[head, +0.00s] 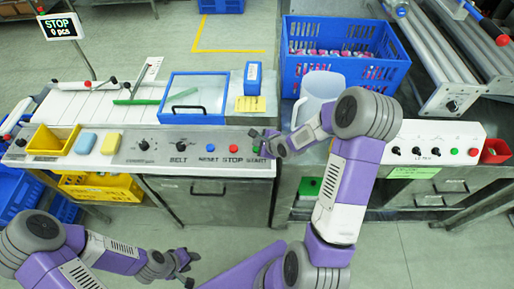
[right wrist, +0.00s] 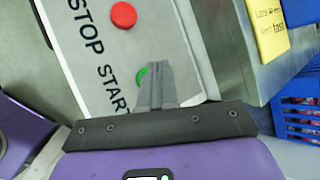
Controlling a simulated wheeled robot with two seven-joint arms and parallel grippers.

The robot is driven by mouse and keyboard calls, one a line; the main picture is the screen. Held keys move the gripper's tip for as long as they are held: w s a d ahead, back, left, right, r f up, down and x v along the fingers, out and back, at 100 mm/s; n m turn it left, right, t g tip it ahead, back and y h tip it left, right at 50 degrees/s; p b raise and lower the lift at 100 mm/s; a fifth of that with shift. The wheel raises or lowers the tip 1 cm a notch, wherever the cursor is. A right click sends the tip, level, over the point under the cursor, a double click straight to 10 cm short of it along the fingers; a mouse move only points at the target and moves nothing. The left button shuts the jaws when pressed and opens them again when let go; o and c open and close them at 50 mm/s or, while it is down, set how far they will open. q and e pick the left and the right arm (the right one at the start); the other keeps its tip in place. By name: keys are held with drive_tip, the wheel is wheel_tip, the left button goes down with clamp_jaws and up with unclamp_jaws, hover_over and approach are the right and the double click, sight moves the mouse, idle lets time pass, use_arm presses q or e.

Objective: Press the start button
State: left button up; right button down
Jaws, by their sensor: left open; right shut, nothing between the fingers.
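The control panel (head: 180,162) carries a blue reset button (head: 210,148), a red stop button (head: 234,148) and a green start button, each with its word printed below. In the right wrist view, the red stop button (right wrist: 123,15) is clear. The green start button (right wrist: 141,76) shows only as a sliver beside my right gripper (right wrist: 155,68), whose shut, empty fingers cover most of it. In the head view, my right gripper (head: 262,138) is at the start end of the panel. Whether the fingertips touch the button cannot be told. My left gripper (head: 188,267) is open and empty, low in front of the bench.
A sign (head: 61,27) reads STOP, 0 pcs. A blue-framed tray (head: 196,96) and yellow note (head: 251,104) lie behind the panel. A pale jug (head: 316,88) and blue crate (head: 290,50) stand behind my right arm. A second panel (head: 440,142) is at right.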

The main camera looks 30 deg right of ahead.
idle(0.7)
drive_tip(key=shift+f, duration=0.45)
